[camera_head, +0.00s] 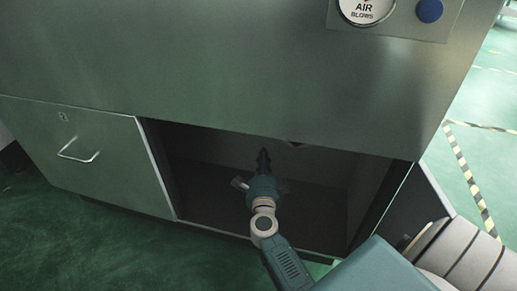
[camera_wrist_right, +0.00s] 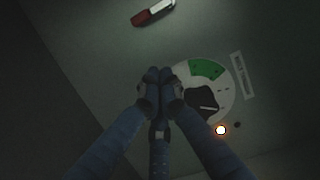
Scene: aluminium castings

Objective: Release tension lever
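My right gripper (camera_head: 263,158) reaches into the dark open compartment under the cabinet front. In the right wrist view its blue fingers (camera_wrist_right: 159,76) are together at the tips, with nothing seen between them. A small red and white handle-like bar (camera_wrist_right: 153,12), possibly the tension lever, shows at the top edge, apart from the fingertips. A round white dial (camera_wrist_right: 220,90) with a green segment and a dark knob (camera_wrist_right: 203,104) lies right of the fingers, partly hidden by them. I cannot tell whether they touch it. My left gripper is not in view.
Green floor (camera_head: 70,235) lies in front.

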